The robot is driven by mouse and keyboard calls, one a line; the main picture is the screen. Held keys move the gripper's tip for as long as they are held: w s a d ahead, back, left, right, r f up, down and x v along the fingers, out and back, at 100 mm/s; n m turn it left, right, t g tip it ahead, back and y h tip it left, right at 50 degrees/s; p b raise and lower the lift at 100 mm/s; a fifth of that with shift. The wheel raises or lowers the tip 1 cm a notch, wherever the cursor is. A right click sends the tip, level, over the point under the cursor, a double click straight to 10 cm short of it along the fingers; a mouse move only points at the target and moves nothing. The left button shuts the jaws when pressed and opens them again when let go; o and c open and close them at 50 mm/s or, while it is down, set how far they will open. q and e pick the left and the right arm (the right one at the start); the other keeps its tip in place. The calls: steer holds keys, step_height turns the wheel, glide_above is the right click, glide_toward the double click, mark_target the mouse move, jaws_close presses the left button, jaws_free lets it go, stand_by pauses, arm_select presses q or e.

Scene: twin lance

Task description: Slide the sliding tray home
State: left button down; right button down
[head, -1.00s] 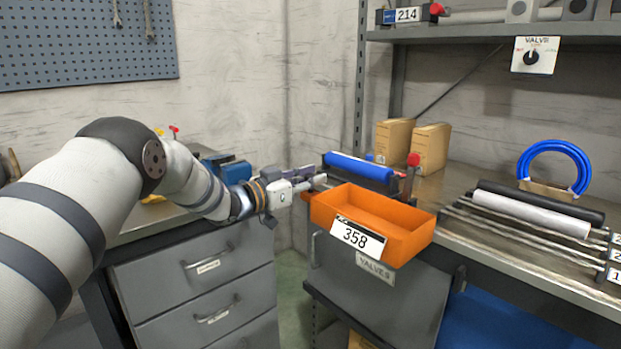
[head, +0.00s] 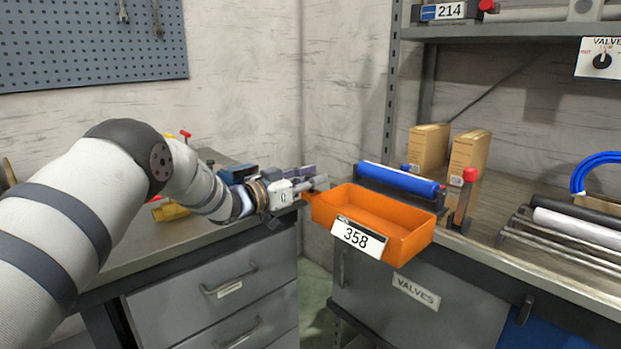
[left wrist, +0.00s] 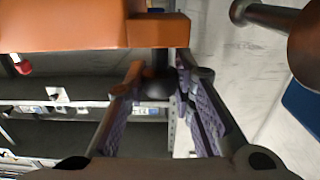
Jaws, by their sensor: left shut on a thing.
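An orange open tray (head: 375,212) with a white 358 label on its front is in the middle of the head view, in front of the right bench's edge. It looks empty. My left gripper (head: 312,187) is at the tray's left end and is shut on it; the exact grip is small in the head view. In the left wrist view the tray's orange body (left wrist: 65,28) fills the top left, just beyond my fingers (left wrist: 160,95). My right gripper is not in view.
A blue roller (head: 397,180) and a red-topped post (head: 464,198) stand on the right bench behind the tray. Two cardboard boxes (head: 466,165) are further back. A grey drawer cabinet (head: 205,292) is at left. A gap of floor (head: 314,285) lies between the benches.

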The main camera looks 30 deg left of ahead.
arm_select(q)
steer(key=shift+a, duration=0.25)
steer(key=c, duration=1.4)
jaws_free()
steer(key=shift+o, duration=0.3)
steer(key=shift+a, duration=0.1)
steer(key=v, duration=1.2)
